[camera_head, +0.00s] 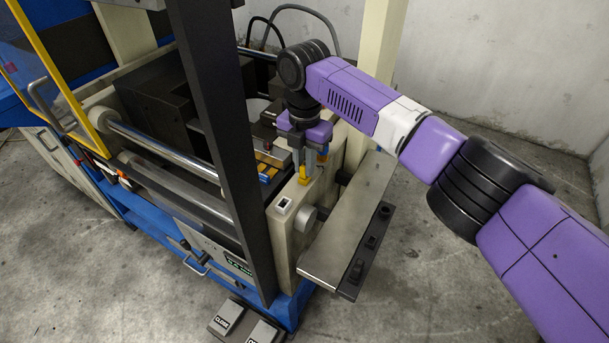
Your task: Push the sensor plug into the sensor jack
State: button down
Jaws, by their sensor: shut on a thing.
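My gripper (307,153) points down over the beige end block of the press. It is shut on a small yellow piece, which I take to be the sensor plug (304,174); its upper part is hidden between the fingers. The plug's lower end is at the top of the beige block, and I cannot tell whether it touches or is seated in anything. A small pale socket with a dark opening (284,204) sits on the same block, nearer the camera and left of the plug. I cannot tell whether it is the sensor jack.
A dark upright post (222,130) stands left of the gripper. A grey metal shelf (345,225) with a dark strip juts out at right. Cables (305,12) loop behind my wrist. Foot pedals (228,317) lie on the floor in front. The floor at right is clear.

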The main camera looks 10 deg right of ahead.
jog(key=c, duration=1.3)
grip_release()
